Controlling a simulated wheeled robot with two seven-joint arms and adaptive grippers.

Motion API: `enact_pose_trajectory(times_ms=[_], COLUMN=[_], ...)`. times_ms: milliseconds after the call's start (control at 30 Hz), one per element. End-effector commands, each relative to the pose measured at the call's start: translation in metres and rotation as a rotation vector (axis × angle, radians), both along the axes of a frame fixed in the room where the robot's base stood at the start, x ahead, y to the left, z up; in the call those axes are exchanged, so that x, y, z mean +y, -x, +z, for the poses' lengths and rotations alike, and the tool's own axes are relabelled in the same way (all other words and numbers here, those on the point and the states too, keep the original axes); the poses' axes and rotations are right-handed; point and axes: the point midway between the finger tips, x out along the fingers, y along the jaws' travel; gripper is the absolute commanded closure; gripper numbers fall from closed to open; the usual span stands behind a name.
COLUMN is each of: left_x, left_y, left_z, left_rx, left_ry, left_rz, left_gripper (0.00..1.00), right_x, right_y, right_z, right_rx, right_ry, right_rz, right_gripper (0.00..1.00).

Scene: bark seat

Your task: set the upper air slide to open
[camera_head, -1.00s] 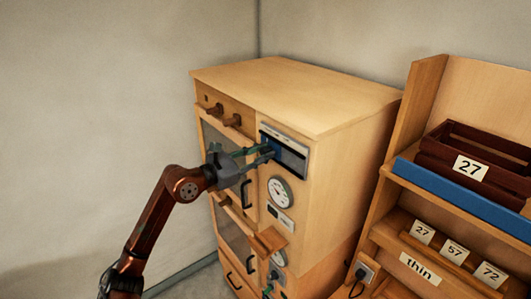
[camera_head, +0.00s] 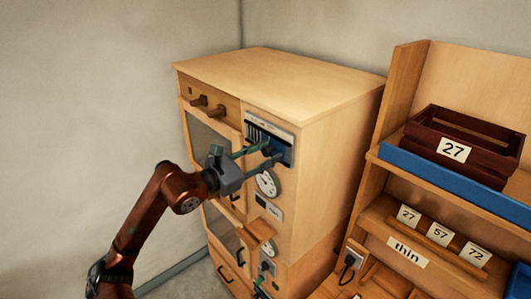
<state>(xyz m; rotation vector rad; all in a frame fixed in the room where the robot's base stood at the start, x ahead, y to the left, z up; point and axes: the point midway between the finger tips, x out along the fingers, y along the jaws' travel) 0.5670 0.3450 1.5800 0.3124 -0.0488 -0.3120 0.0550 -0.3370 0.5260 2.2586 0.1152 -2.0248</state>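The upper air slide (camera_head: 256,132) is in a slot panel high on the front of the wooden cabinet. Its dark blue knob (camera_head: 271,149) is toward the right of the panel, and a row of slots shows at the left. My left gripper (camera_head: 274,151) reaches in from the left with its green fingers at the knob, one above and one below. The fingers look apart, but whether they press on the knob cannot be told. My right gripper is not in view.
A round gauge (camera_head: 267,184) sits just below the slide, and a wooden ledge (camera_head: 260,230) juts out lower. Wooden pegs (camera_head: 207,104) stick out at the upper left. A shelf with a brown crate (camera_head: 466,145) stands at the right.

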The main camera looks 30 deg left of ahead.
Motion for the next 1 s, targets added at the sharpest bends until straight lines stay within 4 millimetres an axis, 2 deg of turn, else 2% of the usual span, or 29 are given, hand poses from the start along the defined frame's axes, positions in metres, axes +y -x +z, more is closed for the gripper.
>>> enact_pose_trajectory(times_ms=[300,433,567,800,1000], left_x=[0.001,0.004,0.01,0.026,0.035], left_y=[0.0,0.008,0.027,0.075,0.103], left_z=[0.0,-0.001,-0.001,-0.001,-0.001], left_rx=[-0.001,0.001,0.002,0.002,0.001], left_ry=[0.0,0.001,-0.001,0.003,0.001], left_rz=[0.002,0.002,0.003,0.003,0.002], left_gripper=[0.6,0.6,0.6,0.6,0.6], right_x=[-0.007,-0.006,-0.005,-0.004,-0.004], right_y=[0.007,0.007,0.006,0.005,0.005], right_z=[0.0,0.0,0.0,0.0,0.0], right_rx=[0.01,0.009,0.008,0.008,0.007], right_ry=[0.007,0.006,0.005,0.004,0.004], right_rz=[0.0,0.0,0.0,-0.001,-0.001], right_gripper=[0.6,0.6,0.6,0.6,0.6])
